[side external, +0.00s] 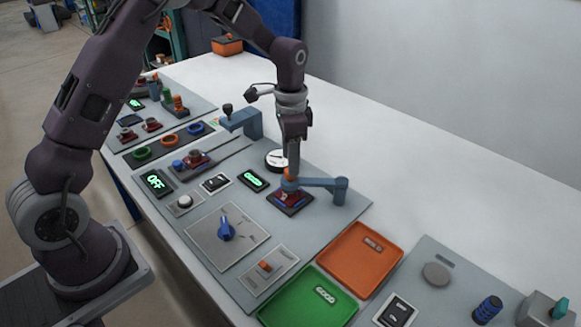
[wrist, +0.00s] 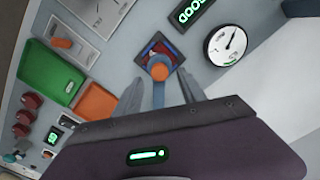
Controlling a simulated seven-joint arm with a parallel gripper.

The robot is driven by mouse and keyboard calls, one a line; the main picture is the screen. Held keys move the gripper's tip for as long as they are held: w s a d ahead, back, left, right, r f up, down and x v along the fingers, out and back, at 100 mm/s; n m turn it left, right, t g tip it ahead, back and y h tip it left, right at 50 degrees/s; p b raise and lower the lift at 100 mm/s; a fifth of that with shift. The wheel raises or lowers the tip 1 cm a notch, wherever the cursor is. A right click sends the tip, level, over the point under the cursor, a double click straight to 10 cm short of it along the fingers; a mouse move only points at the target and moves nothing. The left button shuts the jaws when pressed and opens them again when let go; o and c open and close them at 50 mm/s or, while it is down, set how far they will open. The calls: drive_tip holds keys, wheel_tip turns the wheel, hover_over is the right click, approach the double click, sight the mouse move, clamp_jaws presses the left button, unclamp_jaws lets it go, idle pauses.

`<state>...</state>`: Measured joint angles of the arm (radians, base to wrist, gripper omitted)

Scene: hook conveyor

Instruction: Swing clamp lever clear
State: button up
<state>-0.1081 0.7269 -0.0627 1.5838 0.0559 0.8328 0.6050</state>
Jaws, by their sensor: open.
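The clamp lever (side external: 318,182) is a blue-grey bar running from a round post on the right to an end with an orange knob (side external: 289,174) over a dark square fixture (side external: 291,201). The fixture holds a red part, partly hidden under the lever. My gripper (side external: 291,175) points down at the knob end. In the wrist view, the open fingers stand on either side of the lever and its orange knob (wrist: 160,71); whether they touch it I cannot tell. The fixture (wrist: 162,47) shows just beyond the knob, and the lever's post is hidden.
A round white gauge (side external: 276,160) and a green-lit display (side external: 252,179) stand close to the fixture. A orange tray (side external: 360,258) and a green tray (side external: 307,301) lie nearer the front. A blue-grey raised arm (side external: 241,122) stands behind.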

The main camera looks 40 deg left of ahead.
sight(316, 179)
wheel_tip(316, 179, down, 4)
drive_tip(key=shift+r, duration=0.25)
drive_tip(key=shift+c, duration=0.5)
clamp_jaws()
drive_tip(key=shift+r, duration=0.1)
idle(0.7)
